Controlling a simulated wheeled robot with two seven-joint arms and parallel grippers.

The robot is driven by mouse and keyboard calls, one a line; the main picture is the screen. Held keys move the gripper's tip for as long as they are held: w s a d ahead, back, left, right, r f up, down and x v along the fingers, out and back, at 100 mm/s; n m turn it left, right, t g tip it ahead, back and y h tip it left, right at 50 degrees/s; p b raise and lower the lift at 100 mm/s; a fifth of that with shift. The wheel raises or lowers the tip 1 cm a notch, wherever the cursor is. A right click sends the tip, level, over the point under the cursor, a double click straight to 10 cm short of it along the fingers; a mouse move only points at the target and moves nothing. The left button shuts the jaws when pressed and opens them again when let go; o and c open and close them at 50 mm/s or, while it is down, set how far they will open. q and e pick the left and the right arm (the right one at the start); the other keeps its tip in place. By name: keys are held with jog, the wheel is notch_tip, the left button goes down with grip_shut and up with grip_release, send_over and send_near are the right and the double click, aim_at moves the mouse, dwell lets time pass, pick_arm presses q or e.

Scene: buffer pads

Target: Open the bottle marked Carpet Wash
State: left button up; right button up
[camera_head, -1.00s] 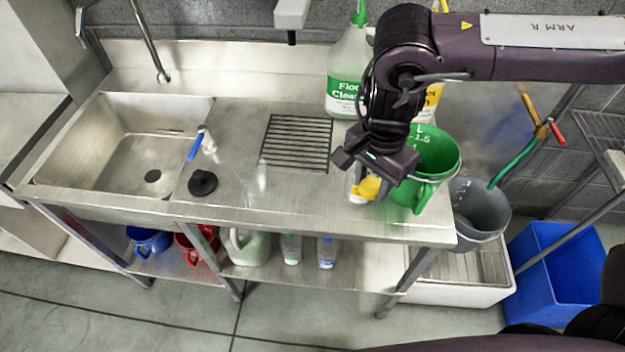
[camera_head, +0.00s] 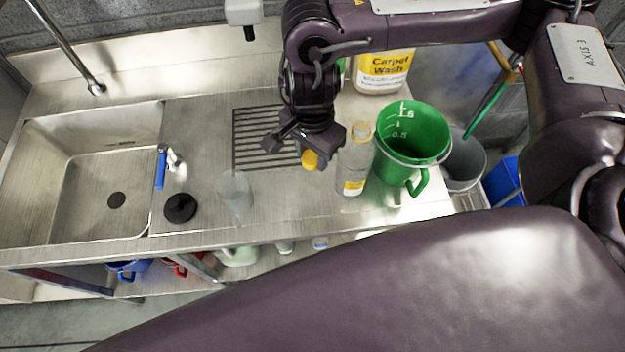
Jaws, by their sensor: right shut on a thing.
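A clear bottle (camera_head: 354,165) with a yellow label stands upright on the steel counter, its open neck showing no cap. Its label text is too small to read. My right gripper (camera_head: 309,150) is shut on a yellow cap (camera_head: 310,160), to the left of the bottle and apart from it. A large jug (camera_head: 384,72) with a yellow label reading Carpet Wash stands behind; my right arm hides its top. My left gripper is not in view.
A green measuring jug (camera_head: 412,140) stands close to the bottle's right. A drain grate (camera_head: 250,135) lies behind the gripper. A clear beaker (camera_head: 235,195), a black stopper (camera_head: 180,208) and a blue-handled tap (camera_head: 162,168) are left, near the sink (camera_head: 75,185). Counter between beaker and bottle is free.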

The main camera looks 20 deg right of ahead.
jog(key=b, duration=0.1)
send_over(312, 190)
notch_tip(312, 190, down, 10)
jog(key=shift+r, duration=0.1)
jog(key=shift+f+b, duration=0.5)
jog(key=shift+f, duration=1.4)
jog(key=shift+f, duration=0.15)
jog(key=o, duration=1.1)
jog(key=shift+c, duration=0.2)
